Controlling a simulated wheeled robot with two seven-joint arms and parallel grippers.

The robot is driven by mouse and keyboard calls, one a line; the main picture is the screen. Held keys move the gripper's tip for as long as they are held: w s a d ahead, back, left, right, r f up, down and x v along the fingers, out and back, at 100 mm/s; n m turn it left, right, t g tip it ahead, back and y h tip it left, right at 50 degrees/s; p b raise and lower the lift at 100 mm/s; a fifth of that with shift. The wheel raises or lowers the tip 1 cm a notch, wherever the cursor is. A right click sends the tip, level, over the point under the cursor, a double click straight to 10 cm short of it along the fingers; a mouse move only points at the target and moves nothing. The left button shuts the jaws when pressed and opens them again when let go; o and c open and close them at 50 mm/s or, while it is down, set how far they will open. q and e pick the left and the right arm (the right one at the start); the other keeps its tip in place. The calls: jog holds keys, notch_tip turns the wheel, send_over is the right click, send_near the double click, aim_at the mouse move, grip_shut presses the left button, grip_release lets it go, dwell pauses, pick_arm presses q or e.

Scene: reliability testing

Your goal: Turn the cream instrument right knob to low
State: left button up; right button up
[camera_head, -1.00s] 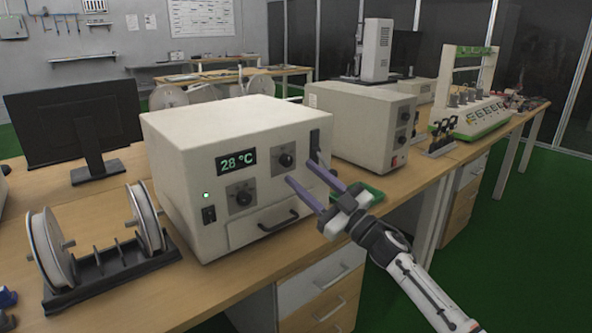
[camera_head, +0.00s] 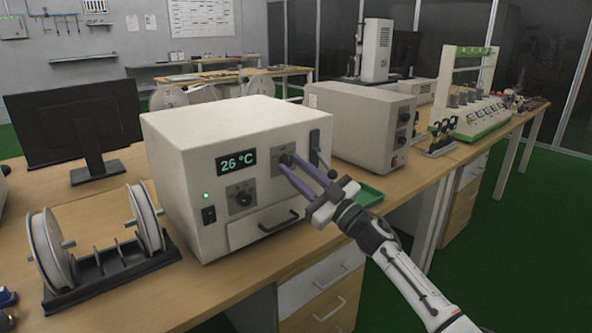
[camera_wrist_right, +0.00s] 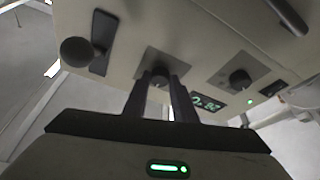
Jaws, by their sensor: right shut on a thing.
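The left, lower knob (camera_head: 243,198) is free. My right gripper (camera_head: 292,168) reaches the front panel from the right, its fingers shut on the right knob. In the right wrist view the fingers (camera_wrist_right: 160,88) close around the right knob (camera_wrist_right: 160,78), which they partly hide, so its pointer cannot be read. My left gripper is not in view.
A lever with a round end (camera_head: 321,160) is right of the knob, close to my right gripper. A drawer handle (camera_head: 279,221) is below. A green tray (camera_head: 369,196) lies behind the gripper. A spool rack (camera_head: 110,265) stands at left.

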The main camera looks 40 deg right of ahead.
jog(key=shift+n, duration=0.4)
jog(key=n+y, duration=0.1)
jog(key=n+g+y, duration=0.1)
jog(key=n, duration=0.1)
jog(key=shift+d+r+n+p, duration=0.15)
jog(key=shift+n+p, duration=0.15)
jog(key=n, duration=0.2)
jog(key=n+g+y+p, duration=0.1)
jog(key=n, duration=0.1)
jog(key=shift+d+r+n+g+y, duration=0.15)
jog(key=shift+n+g+y, duration=0.15)
jog(key=n, duration=0.1)
jog(key=n+g+p, duration=0.1)
jog(key=n, duration=0.1)
jog(key=shift+d+r+n+g, duration=0.1)
jog(key=shift+r+n+g, duration=0.05)
jog(key=shift+n+g, duration=0.15)
jog(key=shift+n+g+p, duration=0.3)
jog(key=shift+n+p, duration=0.35)
jog(key=shift+n, duration=0.35)
jog(key=o, duration=1)
jog(key=shift+o, duration=0.2)
